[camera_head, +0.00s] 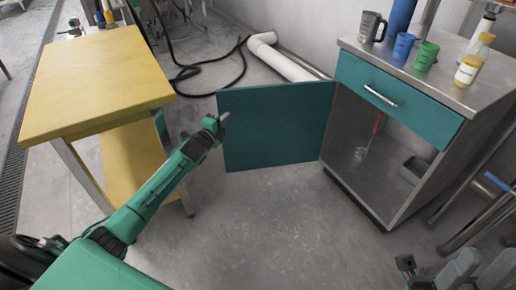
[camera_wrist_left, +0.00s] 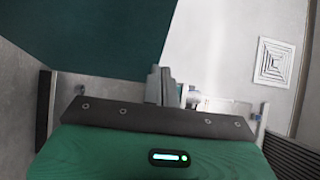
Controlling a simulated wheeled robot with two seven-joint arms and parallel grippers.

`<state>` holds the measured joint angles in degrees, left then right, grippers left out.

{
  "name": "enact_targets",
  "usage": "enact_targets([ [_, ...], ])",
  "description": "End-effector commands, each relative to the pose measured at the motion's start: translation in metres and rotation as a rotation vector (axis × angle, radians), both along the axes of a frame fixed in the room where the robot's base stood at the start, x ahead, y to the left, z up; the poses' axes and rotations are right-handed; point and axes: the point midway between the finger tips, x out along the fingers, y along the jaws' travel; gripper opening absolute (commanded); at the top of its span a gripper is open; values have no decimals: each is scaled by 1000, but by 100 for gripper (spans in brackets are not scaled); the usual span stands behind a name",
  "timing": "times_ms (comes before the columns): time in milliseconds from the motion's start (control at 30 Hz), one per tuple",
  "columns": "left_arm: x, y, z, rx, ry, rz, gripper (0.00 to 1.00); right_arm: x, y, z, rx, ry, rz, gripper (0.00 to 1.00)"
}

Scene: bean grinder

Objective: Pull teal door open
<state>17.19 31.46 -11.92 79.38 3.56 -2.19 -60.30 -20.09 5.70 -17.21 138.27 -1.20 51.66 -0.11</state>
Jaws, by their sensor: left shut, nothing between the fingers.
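The teal door (camera_head: 275,126) stands swung wide open to the left of the metal cabinet (camera_head: 390,205); the cabinet's inside shows. My left gripper (camera_head: 222,121) is shut and empty beside the door's free outer edge, near its upper left part; I cannot tell whether it touches. In the left wrist view its closed fingers (camera_wrist_left: 160,85) are by the lower edge of the large teal panel (camera_wrist_left: 95,38). Grey parts of my right gripper (camera_head: 408,266) show at the bottom right, cut off by the frame; its jaws are unclear.
A yellow-topped table (camera_head: 95,80) stands close to my left arm. On the cabinet top are a grey mug (camera_head: 370,27), a blue cup (camera_head: 403,46), a green cup (camera_head: 426,56) and a bottle (camera_head: 474,60). A teal drawer (camera_head: 395,98) is shut. The floor before the door is clear.

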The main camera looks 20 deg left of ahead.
Motion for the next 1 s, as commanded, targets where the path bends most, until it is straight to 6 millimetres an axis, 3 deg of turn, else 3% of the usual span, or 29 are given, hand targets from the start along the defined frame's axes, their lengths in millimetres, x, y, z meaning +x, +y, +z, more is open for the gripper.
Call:
enact_targets([
  [267,-19,-33,1,-6,-1,51,0,0,0,8,0,0,0,36],
  [1000,-81,-159,-1,-5,0,47,0,0,0,9,0,0,0,36],
])
